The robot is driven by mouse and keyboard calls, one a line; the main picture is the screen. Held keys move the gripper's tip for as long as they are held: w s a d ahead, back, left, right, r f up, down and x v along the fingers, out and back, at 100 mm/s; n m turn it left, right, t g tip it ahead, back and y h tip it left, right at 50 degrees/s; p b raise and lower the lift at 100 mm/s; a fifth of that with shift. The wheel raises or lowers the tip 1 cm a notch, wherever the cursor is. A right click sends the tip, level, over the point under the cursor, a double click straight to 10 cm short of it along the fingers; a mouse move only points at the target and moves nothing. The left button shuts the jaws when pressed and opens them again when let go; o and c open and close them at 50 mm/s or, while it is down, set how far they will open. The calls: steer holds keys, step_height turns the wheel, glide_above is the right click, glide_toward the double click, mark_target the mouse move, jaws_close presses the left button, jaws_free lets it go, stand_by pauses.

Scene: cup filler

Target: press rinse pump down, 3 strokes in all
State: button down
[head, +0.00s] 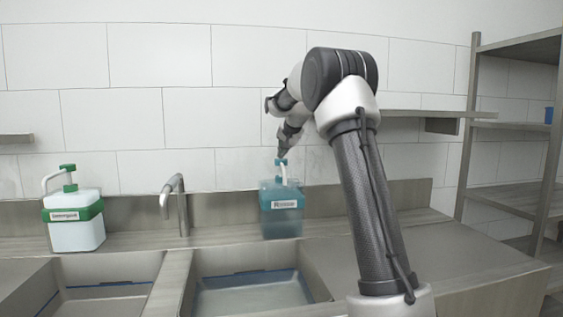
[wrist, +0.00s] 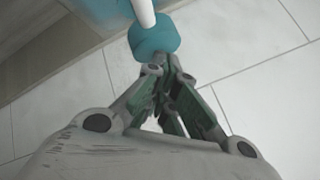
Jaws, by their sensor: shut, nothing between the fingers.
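The rinse pump is a teal bottle (head: 281,218) with a printed label, standing upright on the back ledge behind the right sink basin. Its teal pump head (head: 280,162) and white spout are at the top. My gripper (head: 281,152) is shut and empty, pointing down at the pump head from above. In the wrist view the pump head (wrist: 153,38) lies right at the shut fingertips (wrist: 154,68), with the white spout beyond it. Whether the tips touch the head or hover just over it I cannot tell.
A white bottle with a green pump and green band (head: 74,218) stands at the left. A metal faucet (head: 175,203) rises between the bottles. Two sink basins lie in front. A wall shelf (head: 415,115) and a rack (head: 510,125) are at the right.

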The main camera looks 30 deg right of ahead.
steer(key=shift+f, duration=0.85)
stand_by(0.6)
steer(key=shift+r, duration=3.85)
steer(key=shift+r, duration=0.1)
